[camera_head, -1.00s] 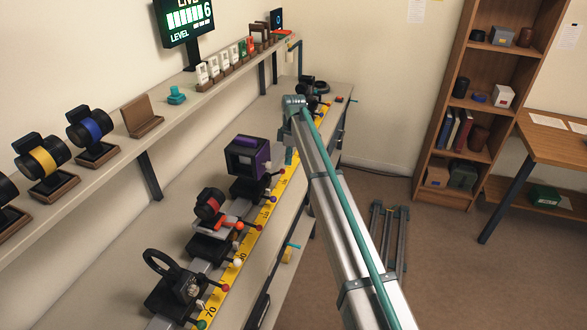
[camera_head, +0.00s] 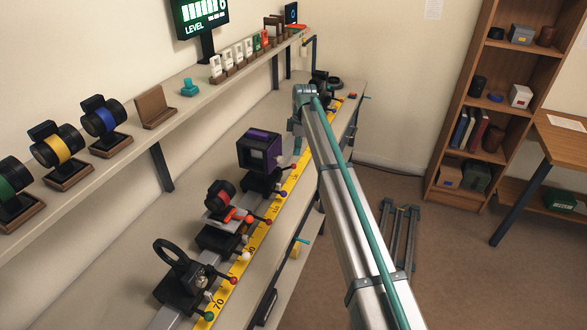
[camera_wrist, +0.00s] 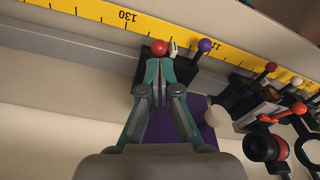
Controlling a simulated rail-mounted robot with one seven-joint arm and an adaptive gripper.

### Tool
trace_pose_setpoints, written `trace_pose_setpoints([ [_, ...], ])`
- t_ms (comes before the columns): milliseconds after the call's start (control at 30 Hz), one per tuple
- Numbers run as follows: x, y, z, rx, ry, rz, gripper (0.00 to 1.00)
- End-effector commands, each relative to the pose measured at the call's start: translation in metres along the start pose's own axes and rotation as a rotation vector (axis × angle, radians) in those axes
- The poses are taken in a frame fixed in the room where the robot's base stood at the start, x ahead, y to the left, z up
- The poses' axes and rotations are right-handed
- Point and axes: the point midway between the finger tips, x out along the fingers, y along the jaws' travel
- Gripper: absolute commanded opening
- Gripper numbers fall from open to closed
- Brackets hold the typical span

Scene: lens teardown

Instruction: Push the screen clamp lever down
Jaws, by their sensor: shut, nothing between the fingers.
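The screen is a dark box with a purple top (camera_head: 263,138), standing on its carrier on the rail. In the wrist view its purple part (camera_wrist: 190,120) lies behind my fingers. A red-knobbed lever (camera_wrist: 159,47) shows just beyond the fingertips, and a purple-knobbed lever (camera_wrist: 205,45) to their right. I cannot tell which is the clamp lever, or whether the fingers touch the red one. The purple knob also shows in the head view (camera_head: 283,194). My gripper (camera_wrist: 160,68) is shut and empty. In the head view my arm mostly hides it.
A yellow scale (camera_head: 250,240) runs along the rail. Nearer carriers hold a red-ringed lens (camera_head: 219,193) and a black ring holder (camera_head: 177,257), with ball-ended levers. In the wrist view, these stand close at the right. A shelf (camera_head: 110,170) runs along the wall behind the bench.

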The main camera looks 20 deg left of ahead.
Motion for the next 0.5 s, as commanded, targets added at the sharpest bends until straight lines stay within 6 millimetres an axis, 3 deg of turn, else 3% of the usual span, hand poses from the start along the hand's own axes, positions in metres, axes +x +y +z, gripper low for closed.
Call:
trace_pose_setpoints([
  [300, 0.038, -0.001, 0.000, 0.000, 0.000, -0.001, 0.00],
  [500, 0.051, 0.000, 0.000, 0.000, 0.000, 0.000, 0.00],
])
